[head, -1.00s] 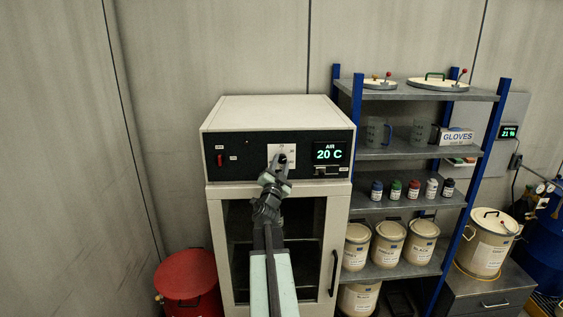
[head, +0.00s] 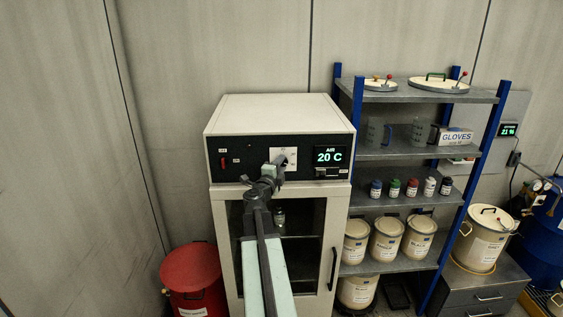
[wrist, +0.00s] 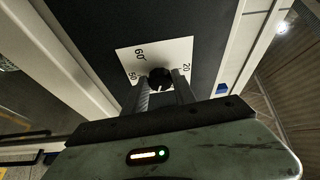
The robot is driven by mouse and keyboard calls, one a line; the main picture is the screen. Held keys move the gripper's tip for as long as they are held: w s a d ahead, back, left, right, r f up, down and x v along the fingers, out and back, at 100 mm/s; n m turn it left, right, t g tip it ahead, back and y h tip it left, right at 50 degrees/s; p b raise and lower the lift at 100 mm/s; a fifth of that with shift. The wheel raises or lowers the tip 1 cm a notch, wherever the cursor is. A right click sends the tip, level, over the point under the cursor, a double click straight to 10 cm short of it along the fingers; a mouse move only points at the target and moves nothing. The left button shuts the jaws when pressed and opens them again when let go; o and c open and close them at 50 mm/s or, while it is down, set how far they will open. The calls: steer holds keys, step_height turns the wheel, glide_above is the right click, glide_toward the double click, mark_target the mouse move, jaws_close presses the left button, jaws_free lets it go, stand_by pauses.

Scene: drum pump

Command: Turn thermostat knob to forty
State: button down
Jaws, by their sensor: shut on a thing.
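The thermostat knob (wrist: 160,76) is a round black knob on a white dial plate (wrist: 132,61) with the marks 60, 50 and 20 readable in the wrist view. The plate also shows in the head view (head: 290,153) on the oven's black front panel. My gripper (wrist: 161,80) is shut on the knob, one finger on each side; it shows in the head view (head: 278,162), where it covers the knob. The knob's pointer and the forty mark cannot be made out. The oven display (head: 330,156) to the right reads AIR 20 C.
The oven (head: 279,110) has a red switch (head: 223,162) at its panel's left and a glass door with a dark handle (head: 333,269) below. A red bin (head: 190,267) stands at the left. A blue-post shelf (head: 397,97) with jars and tins stands close on the right.

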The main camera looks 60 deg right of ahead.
steer(key=shift+m+y, duration=0.3)
steer(key=shift+m, duration=0.2)
steer(key=c, duration=1)
jaws_free()
steer(key=shift+a+p, duration=0.1)
steer(key=shift+p, duration=0.2)
steer(key=v, duration=0.7)
steer(key=shift+s+a, duration=0.1)
steer(key=shift+a, duration=0.25)
